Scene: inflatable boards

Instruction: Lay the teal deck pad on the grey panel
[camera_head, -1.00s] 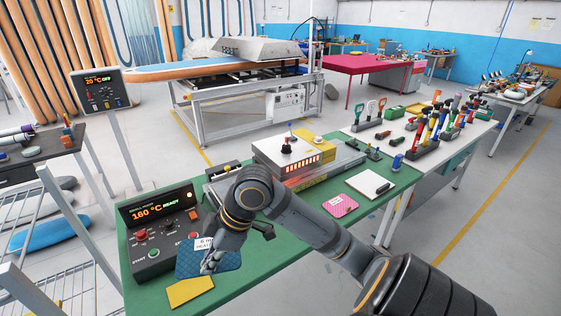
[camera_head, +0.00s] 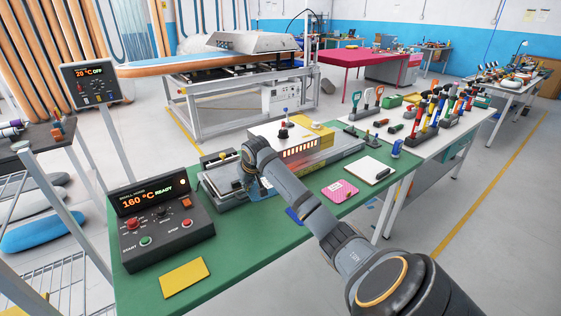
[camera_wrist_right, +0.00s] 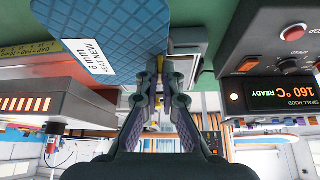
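The teal deck pad (camera_wrist_right: 112,30), a blue-teal sheet with a white "6 mm" label, fills the upper left of the right wrist view. My right gripper (camera_wrist_right: 163,72) is shut on the pad's edge. In the head view, this gripper (camera_head: 250,182) is beside the grey panel (camera_head: 222,188), which lies in front of the glowing hood. My forearm and wrist hide most of the pad there, and I cannot tell whether the pad touches the panel. My left gripper is not in view.
The control box (camera_head: 160,220) reading 160 °C stands left on the green bench (camera_head: 240,255). A yellow card (camera_head: 185,277) lies at the front. The lit hood (camera_head: 295,143) is behind my wrist.

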